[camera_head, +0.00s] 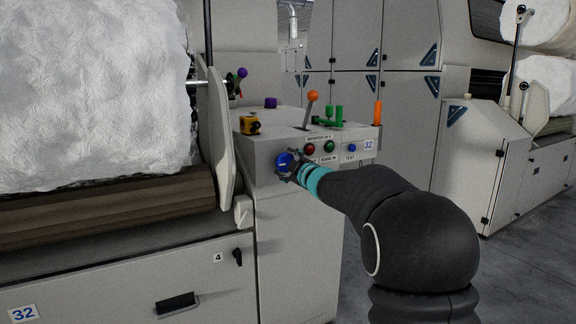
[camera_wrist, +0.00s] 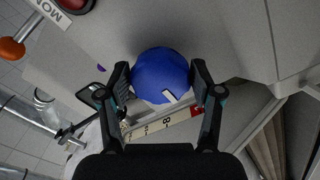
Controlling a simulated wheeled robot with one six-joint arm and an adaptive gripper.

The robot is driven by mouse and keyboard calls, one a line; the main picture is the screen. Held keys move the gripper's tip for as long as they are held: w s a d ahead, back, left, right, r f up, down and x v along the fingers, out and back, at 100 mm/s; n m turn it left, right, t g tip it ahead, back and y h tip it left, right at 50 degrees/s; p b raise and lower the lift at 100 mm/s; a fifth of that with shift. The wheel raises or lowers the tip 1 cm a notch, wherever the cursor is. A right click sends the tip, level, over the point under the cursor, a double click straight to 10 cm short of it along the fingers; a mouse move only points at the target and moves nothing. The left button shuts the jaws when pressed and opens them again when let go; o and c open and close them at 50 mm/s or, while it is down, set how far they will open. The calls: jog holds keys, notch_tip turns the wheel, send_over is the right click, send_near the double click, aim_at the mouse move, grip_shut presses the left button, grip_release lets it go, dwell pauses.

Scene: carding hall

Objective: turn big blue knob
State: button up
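The big blue knob (camera_head: 284,161) sits on the front face of the grey control box. In the wrist view the knob (camera_wrist: 160,72) is round and blue, with a short white mark near its lower right edge. My gripper (camera_head: 291,164) is at the knob; in the wrist view my gripper (camera_wrist: 161,82) has one finger on each side of it. Both fingertips appear to press against the knob's sides, with no clear gap. In the head view my fingers partly cover the knob's right side.
The control box (camera_head: 265,148) also bears a red button (camera_head: 310,148), a green button (camera_head: 330,146), a small blue button (camera_head: 351,148), an orange-knobbed lever (camera_head: 311,103) and a yellow switch (camera_head: 249,124). A large white fibre roll (camera_head: 90,90) stands to the left. Grey floor (camera_head: 520,265) is clear at right.

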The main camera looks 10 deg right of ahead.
jog(key=shift+o, duration=1)
jog(key=shift+s, duration=0.1)
jog(key=v, duration=1.2)
